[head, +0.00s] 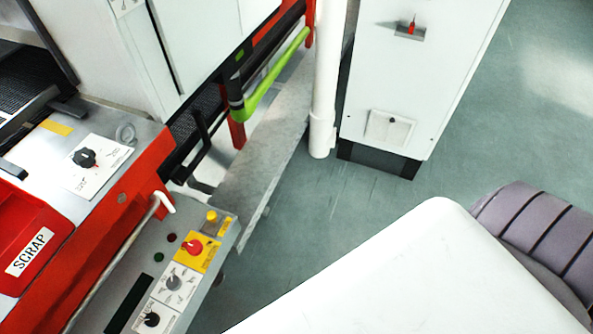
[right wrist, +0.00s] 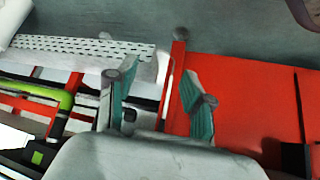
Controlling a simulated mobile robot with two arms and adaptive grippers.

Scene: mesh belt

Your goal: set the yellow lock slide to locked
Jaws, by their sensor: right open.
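A small yellow knob-like piece (head: 212,216) stands at the upper end of the grey control box in the head view. A flat yellow piece (head: 56,127) lies on the grey machine top at the left. I cannot tell for sure which of them is the lock slide, nor its setting. My right gripper (right wrist: 158,88) shows in the right wrist view, open, with teal pads and nothing held between its fingers. No yellow slide shows in that view. My left gripper is not in view.
The control box carries a red knob on a yellow plate (head: 194,248) and black rotary knobs (head: 173,282). A red SCRAP bin (head: 30,240) and white handrail (head: 115,255) lie left. A white cabinet (head: 410,80) stands behind. Green floor (head: 300,225) is open between.

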